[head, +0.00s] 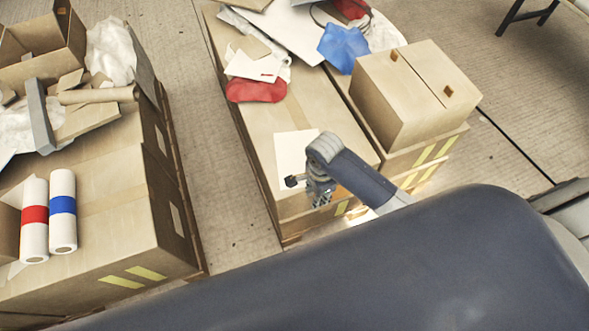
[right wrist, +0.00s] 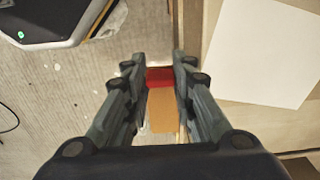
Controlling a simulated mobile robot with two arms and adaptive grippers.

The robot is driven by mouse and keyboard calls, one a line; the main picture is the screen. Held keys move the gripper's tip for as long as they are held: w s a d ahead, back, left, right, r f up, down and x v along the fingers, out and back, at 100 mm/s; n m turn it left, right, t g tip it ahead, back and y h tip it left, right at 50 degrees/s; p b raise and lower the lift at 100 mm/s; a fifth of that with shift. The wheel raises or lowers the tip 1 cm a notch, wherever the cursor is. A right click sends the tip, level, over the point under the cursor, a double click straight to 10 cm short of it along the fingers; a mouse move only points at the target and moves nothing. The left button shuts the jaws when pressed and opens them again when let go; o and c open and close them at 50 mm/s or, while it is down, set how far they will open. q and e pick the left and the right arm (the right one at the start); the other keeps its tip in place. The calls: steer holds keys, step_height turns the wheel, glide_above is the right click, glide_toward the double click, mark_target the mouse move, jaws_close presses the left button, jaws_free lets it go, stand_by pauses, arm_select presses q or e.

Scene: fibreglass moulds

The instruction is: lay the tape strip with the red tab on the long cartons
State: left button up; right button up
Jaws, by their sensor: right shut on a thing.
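My right gripper (head: 319,194) points down at the near end of the middle long carton (head: 305,105). The right wrist view shows its fingers (right wrist: 158,70) shut on the tape strip, a tan band (right wrist: 162,112) with a red tab (right wrist: 160,76) between the fingertips. In that view the strip appears over the floor, beside the carton's edge (right wrist: 198,60); its height is hard to tell. The fingers and arm largely hide the strip in the head view. My left gripper is not in view.
A white sheet (head: 290,155) lies on the middle carton, near my right gripper. A red cloth (head: 256,90) and blue cloth (head: 343,47) lie farther back. A box (head: 412,95) stands at right. Red-banded (head: 35,225) and blue-banded (head: 63,215) rolls lie on the left carton.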

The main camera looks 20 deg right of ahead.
steer(key=w+a, duration=0.1)
steer(key=w, duration=0.1)
steer(key=w+a, duration=0.1)
steer(key=w, duration=0.2)
steer(key=w+a+f+b, duration=0.1)
steer(key=w, duration=0.2)
steer(key=shift+w+a, duration=0.1)
steer(key=shift+a, duration=0.2)
steer(key=shift+w+a+f, duration=0.15)
steer(key=shift+w+a, duration=0.15)
steer(key=shift+w, duration=0.45)
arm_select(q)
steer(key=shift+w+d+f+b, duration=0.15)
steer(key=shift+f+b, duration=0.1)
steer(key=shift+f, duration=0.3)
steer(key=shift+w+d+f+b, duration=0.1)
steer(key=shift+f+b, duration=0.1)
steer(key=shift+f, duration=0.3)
arm_select(e)
steer(key=shift+f, duration=1.6)
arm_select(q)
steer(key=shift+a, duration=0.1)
arm_select(e)
steer(key=shift+f, duration=0.1)
steer(key=o, duration=1)
steer(key=shift+f, duration=0.1)
